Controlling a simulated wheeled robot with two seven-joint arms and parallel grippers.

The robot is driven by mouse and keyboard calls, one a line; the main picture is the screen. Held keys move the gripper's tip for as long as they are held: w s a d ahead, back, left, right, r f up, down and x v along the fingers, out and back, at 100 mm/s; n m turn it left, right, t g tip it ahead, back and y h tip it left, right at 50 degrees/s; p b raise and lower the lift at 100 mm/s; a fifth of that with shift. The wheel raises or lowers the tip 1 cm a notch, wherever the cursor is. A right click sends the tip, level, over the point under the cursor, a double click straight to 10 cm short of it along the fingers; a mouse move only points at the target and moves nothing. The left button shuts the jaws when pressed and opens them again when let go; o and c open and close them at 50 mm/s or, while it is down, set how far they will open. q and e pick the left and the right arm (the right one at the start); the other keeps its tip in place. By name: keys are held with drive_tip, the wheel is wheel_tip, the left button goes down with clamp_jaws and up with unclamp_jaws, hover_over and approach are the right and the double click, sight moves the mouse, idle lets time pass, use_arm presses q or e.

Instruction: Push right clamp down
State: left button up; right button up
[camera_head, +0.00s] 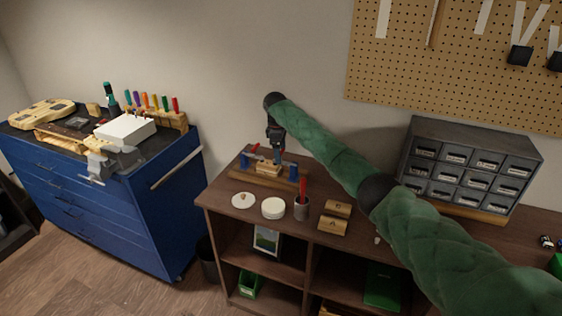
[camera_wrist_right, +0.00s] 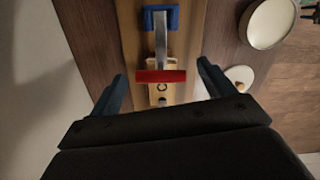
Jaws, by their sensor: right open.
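A wooden fixture board (camera_head: 259,179) on the workbench carries blue clamp parts at its left (camera_head: 244,161) and right (camera_head: 293,173) ends. A small light wood block (camera_head: 268,169) sits between them. My right gripper (camera_head: 276,150) is above the fixture, pointing down. In the right wrist view, one clamp's red handle (camera_wrist_right: 160,76) and metal bar (camera_wrist_right: 161,38) show ahead of a blue base (camera_wrist_right: 161,10). My open right gripper (camera_wrist_right: 162,85) has one finger on each side of the red handle, with nothing held. Contact cannot be told. My left gripper is out of view.
A white lid (camera_head: 243,200), a round white tin (camera_head: 273,208) and a cup (camera_head: 301,208) with a red-handled tool stand in front of the fixture. Wooden blocks (camera_head: 333,217) lie to their right. A grey drawer cabinet (camera_head: 468,160) stands at the back right.

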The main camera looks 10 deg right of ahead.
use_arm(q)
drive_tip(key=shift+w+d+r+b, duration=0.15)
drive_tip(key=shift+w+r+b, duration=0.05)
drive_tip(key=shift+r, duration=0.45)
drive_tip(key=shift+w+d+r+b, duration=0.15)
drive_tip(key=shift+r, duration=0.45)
use_arm(e)
drive_tip(key=shift+w+a+r, duration=0.1)
drive_tip(key=shift+r, duration=1.35)
